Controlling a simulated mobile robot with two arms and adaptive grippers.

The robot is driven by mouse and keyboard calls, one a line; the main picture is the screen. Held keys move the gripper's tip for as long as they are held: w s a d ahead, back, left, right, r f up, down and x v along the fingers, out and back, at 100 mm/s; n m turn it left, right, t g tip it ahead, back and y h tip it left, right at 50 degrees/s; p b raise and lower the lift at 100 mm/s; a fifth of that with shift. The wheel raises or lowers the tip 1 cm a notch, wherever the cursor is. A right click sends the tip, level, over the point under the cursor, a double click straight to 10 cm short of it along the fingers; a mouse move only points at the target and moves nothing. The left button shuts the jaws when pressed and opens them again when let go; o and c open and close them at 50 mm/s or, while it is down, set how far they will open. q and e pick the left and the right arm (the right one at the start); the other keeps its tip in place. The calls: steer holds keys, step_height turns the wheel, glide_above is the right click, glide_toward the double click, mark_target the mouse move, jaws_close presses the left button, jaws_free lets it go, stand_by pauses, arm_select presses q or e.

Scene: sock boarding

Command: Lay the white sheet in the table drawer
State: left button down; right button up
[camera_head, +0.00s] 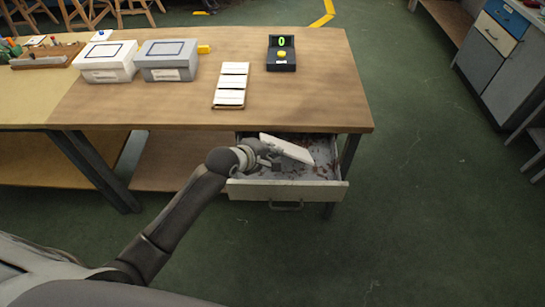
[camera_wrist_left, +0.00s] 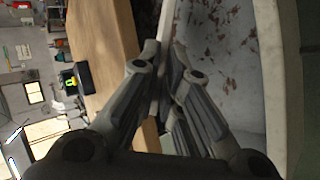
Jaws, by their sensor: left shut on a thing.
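The table drawer (camera_head: 290,190) is pulled open below the table's front edge, and its pale floor has reddish-brown specks. My left gripper (camera_head: 274,153) is over the open drawer and shut on the white sheet (camera_head: 290,147). The sheet slants down to the right above the drawer floor; I cannot tell whether its low end touches the floor. In the left wrist view, my left gripper's fingers (camera_wrist_left: 168,75) are close together beside the speckled drawer floor (camera_wrist_left: 225,60), and the sheet is hard to make out there. My right gripper is not in view.
On the wooden table (camera_head: 310,100) stand a white box (camera_head: 106,62), a grey box (camera_head: 168,60), a panel of white strips (camera_head: 231,84) and a black counter (camera_head: 281,54) showing 0. A tool tray (camera_head: 45,57) is at the far left.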

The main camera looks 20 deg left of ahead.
arm_select(q)
steer(key=shift+w+f, duration=0.15)
steer(key=shift+f, duration=0.8)
steer(key=shift+w+f, duration=0.15)
steer(key=shift+f, duration=0.75)
steer(key=shift+d, duration=0.1)
steer(key=c, duration=1.6)
jaws_free()
steer(key=shift+f, duration=0.1)
steer(key=v, duration=1.2)
steer(key=shift+p, duration=0.4)
